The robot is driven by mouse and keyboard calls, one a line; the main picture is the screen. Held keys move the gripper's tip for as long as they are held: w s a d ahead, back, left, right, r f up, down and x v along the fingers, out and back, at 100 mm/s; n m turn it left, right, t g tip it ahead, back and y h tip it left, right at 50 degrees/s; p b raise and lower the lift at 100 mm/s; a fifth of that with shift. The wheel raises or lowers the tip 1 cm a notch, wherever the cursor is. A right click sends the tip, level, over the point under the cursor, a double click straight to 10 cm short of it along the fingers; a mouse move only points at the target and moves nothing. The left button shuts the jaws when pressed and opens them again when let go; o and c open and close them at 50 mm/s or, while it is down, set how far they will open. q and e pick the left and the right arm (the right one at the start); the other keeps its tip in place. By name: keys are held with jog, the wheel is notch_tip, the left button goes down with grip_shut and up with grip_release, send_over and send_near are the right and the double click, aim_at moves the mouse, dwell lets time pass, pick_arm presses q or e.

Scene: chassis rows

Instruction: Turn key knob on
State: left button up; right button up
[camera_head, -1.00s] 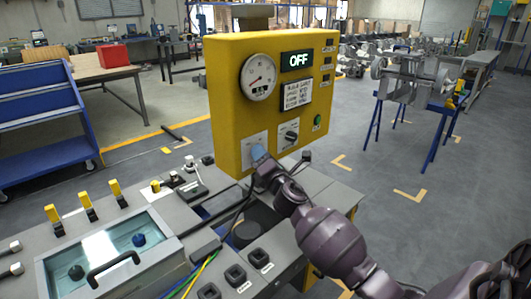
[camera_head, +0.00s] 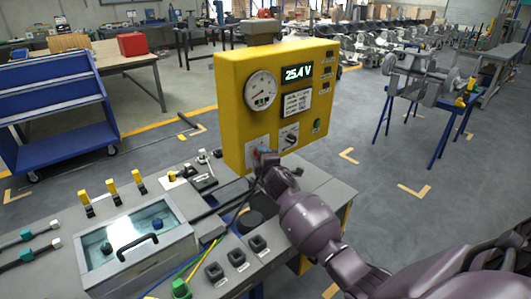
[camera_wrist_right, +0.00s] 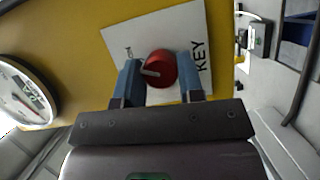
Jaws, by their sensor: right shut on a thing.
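The yellow control box (camera_head: 230,105) stands on the grey bench. Its display (camera_head: 297,73) reads 25.4 V. The red key knob (camera_wrist_right: 158,68) sits on a white plate marked KEY (camera_wrist_right: 200,25) in the right wrist view, its pale pointer line lying roughly sideways, toward the left. My right gripper (camera_wrist_right: 160,80) has its blue fingers on either side of the knob, shut on it. In the head view the right gripper (camera_head: 264,160) is at the box's lower left and hides most of the knob. My left gripper is not in view.
A black selector knob (camera_head: 289,137) and a green button (camera_head: 317,126) are to the right of the key plate. A round gauge (camera_head: 261,90) is above it. A glass-lidded case (camera_head: 138,250), yellow-topped switches (camera_head: 112,190) and cables crowd the bench.

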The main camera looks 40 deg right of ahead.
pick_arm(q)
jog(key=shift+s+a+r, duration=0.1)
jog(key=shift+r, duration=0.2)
pick_arm(e)
jog(key=shift+m, duration=0.3)
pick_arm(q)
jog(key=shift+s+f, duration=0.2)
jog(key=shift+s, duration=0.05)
pick_arm(e)
jog(key=o, duration=0.9)
pick_arm(q)
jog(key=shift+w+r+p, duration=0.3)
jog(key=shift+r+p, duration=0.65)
jog(key=shift+p, duration=0.05)
pick_arm(e)
jog(key=v, duration=1)
jog(key=shift+s+a+r, duration=0.1)
jog(key=shift+s+r, duration=0.1)
jog(key=shift+s, duration=0.2)
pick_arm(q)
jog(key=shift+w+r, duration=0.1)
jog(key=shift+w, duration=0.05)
pick_arm(e)
jog(key=shift+m, duration=0.3)
